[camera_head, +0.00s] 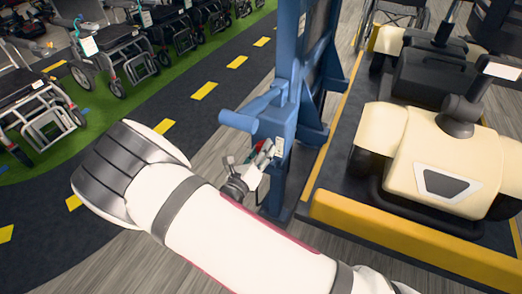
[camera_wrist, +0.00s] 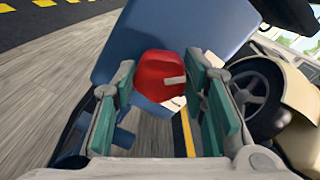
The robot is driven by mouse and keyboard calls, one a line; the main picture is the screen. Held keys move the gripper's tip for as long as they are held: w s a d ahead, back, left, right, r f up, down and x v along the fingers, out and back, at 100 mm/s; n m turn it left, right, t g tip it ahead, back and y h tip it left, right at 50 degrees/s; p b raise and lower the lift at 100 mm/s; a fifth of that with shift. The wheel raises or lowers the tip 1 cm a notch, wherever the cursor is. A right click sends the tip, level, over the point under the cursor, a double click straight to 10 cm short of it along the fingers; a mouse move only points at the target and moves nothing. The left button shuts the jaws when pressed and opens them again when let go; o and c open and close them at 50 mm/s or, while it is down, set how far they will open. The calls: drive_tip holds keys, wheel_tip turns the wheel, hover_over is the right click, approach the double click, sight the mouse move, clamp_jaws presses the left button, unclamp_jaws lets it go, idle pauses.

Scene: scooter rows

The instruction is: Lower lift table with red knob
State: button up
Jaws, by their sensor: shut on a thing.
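The red knob (camera_wrist: 160,76) sits on the blue post of the lift table, between my fingers in the wrist view. A pale pointer mark shows on its right side. My gripper (camera_wrist: 163,98) is shut on the knob, with a green-padded finger on each side. In the head view my gripper (camera_head: 252,172) is at the blue post (camera_head: 283,130), and only a sliver of the red knob (camera_head: 259,146) shows behind the fingers. The lift table's yellow-edged platform (camera_head: 400,235) carries a cream scooter (camera_head: 455,165).
A blue handle (camera_head: 238,121) sticks out from the post just above my gripper. Several wheelchairs (camera_head: 110,50) stand on green flooring at the upper left. A dark lane with yellow dashes (camera_head: 204,90) runs between them and the post. Wood-look floor around the post is clear.

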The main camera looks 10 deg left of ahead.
drive_tip(key=o, duration=1.2)
drive_tip(key=shift+c, duration=0.2)
drive_tip(key=shift+s, duration=0.1)
drive_tip(key=v, duration=1.2)
drive_tip(key=shift+r, duration=0.1)
